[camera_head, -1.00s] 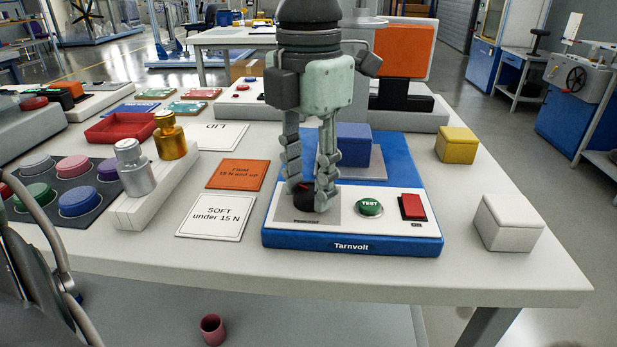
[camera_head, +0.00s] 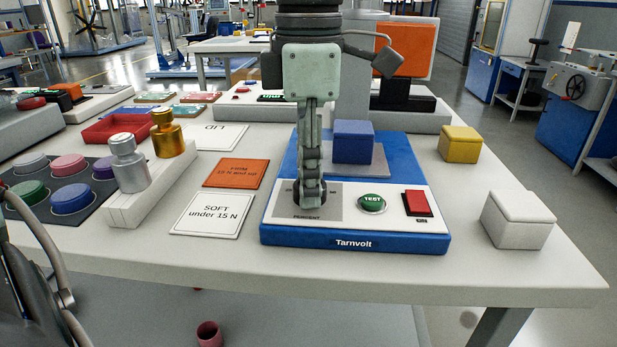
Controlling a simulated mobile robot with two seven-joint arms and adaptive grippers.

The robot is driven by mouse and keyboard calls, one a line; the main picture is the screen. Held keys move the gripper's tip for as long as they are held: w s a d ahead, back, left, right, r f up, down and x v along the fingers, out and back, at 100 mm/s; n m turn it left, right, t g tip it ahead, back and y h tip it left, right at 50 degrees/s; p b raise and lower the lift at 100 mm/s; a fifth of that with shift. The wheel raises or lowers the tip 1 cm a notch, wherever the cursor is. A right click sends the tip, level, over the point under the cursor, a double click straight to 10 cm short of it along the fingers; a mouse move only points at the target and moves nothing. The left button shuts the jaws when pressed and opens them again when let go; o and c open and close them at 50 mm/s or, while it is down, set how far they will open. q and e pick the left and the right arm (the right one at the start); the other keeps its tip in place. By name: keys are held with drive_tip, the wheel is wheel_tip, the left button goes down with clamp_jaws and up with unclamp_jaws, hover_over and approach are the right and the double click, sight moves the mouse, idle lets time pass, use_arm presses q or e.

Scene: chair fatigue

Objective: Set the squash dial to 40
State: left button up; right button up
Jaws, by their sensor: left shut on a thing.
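The blue and white Tarnvolt device (camera_head: 352,242) stands near the front of the table. Its dark round dial (camera_head: 311,197) sits on the grey plate at the left of the panel, mostly hidden by my left gripper (camera_head: 310,188). That gripper points straight down and is shut on the dial. I see its fingers edge-on, one behind the other. The dial's marks and pointer are too small and too covered to read. My right gripper is not in view.
A green TEST button (camera_head: 372,203) and a red switch (camera_head: 417,203) are right of the dial. A blue block (camera_head: 353,142) stands behind them. White (camera_head: 516,220) and yellow (camera_head: 459,145) blocks are at the right. Metal weights (camera_head: 129,165) stand left, beyond flat cards (camera_head: 212,214).

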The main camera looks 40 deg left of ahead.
use_arm(q)
drive_tip(key=shift+m, duration=1.9)
drive_tip(key=o, duration=1.2)
drive_tip(key=shift+c, duration=0.2)
drive_tip(key=shift+r, duration=0.15)
wheel_tip(320, 180, up, 12)
